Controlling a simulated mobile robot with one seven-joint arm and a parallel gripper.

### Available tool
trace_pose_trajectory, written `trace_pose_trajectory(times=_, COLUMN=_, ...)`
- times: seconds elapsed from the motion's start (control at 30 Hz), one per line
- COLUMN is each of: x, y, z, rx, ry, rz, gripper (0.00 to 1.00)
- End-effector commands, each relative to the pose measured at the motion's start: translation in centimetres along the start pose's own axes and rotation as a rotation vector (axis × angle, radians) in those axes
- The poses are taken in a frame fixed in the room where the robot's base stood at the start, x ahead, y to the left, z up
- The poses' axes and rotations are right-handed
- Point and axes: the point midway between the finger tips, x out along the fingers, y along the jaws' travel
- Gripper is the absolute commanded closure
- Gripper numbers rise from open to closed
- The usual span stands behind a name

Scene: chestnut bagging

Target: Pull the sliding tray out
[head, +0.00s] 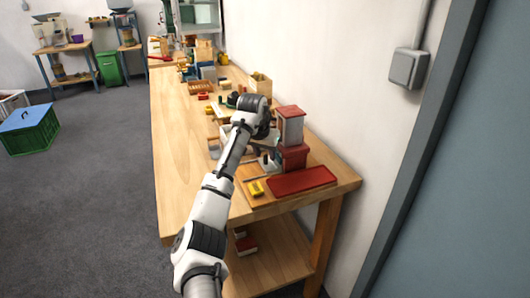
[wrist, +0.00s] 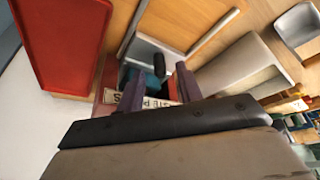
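My gripper (wrist: 158,85) shows in the wrist view with its two dark fingers apart, beside a small block with a partly hidden printed label (wrist: 140,98). In the head view it is low over the bench, just left of the red and grey tower (head: 291,128). A black knob (wrist: 146,52) lies just beyond the fingertips, by a wooden panel (wrist: 180,22) with pale metal edging. I cannot tell whether this panel is the sliding tray. A shallow red tray (head: 302,181) lies in front of the tower; it also shows in the wrist view (wrist: 62,40).
The wooden bench (head: 178,130) runs along the wall, its left side clear. A grey box-like part (wrist: 238,66) is right of the fingers. A green crate with a blue lid (head: 28,128) stands on the floor.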

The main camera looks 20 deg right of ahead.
Motion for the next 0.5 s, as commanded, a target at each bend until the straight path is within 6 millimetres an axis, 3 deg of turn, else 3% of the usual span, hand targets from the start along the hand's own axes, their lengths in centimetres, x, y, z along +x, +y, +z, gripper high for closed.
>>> trace_pose_trajectory(times=0.2, x=1.31, y=0.01, z=-0.01, rx=0.001, ry=0.001, rz=-0.001, gripper=0.64)
trace_pose_trajectory(times=0.43, x=1.39, y=0.01, z=-0.01, rx=0.001, ry=0.001, rz=-0.001, gripper=0.64)
trace_pose_trajectory(times=0.5, x=1.38, y=0.01, z=-0.01, rx=0.001, ry=0.001, rz=-0.001, gripper=0.71)
